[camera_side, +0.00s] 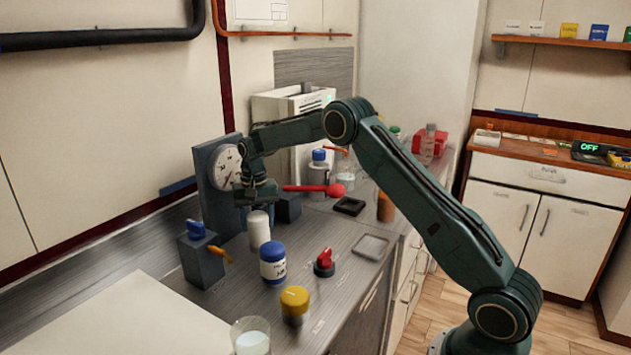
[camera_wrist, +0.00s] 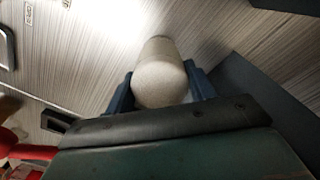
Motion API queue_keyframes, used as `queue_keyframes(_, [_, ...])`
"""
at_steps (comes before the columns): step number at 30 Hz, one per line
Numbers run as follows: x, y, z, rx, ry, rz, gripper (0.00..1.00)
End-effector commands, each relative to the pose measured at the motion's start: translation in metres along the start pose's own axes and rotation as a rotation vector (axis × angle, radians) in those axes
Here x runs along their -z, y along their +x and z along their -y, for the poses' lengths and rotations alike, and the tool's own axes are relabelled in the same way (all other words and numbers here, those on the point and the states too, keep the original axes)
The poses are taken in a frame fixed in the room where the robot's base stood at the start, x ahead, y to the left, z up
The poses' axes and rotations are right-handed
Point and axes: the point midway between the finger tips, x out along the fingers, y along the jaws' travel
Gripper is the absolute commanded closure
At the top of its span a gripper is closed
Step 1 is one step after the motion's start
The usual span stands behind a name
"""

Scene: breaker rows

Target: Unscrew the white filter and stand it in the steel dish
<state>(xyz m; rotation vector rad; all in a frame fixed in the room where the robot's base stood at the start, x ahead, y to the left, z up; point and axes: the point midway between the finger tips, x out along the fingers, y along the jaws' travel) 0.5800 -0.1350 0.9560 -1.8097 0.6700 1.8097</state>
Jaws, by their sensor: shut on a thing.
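The white filter (camera_side: 258,230) is an upright pale cylinder at the middle left of the side view, directly below my gripper (camera_side: 258,205). In the wrist view my gripper (camera_wrist: 162,92) has its two blue fingers on either side of the filter (camera_wrist: 160,75), shut on it. I cannot tell whether the filter's lower end touches anything. The steel dish (camera_side: 371,247) is a shallow grey square tray on the counter, to the right of the filter, and looks empty. A grey rim at the left edge of the wrist view may be the dish.
A blue-lidded jar (camera_side: 273,265), a yellow-lidded jar (camera_side: 295,304) and a red knob (camera_side: 324,262) stand before the filter. A dark panel with a dial (camera_side: 228,166) is behind it. A red-handled lever (camera_side: 335,190) and a black tray (camera_side: 350,206) are to the right.

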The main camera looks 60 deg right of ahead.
Motion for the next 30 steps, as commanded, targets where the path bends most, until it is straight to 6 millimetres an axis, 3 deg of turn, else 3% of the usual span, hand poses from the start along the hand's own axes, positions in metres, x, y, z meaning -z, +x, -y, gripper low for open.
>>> queue_keyframes(18, [-0.0001, -0.0007, 0.0002, 0.0, -0.48, 0.0, 0.66])
queue_keyframes(29, [-0.0001, -0.0008, 0.0001, 0.0, -0.542, 0.0, 0.66])
queue_keyframes(30, [-0.0001, -0.0008, 0.0001, 0.0, -0.541, 0.0, 0.42])
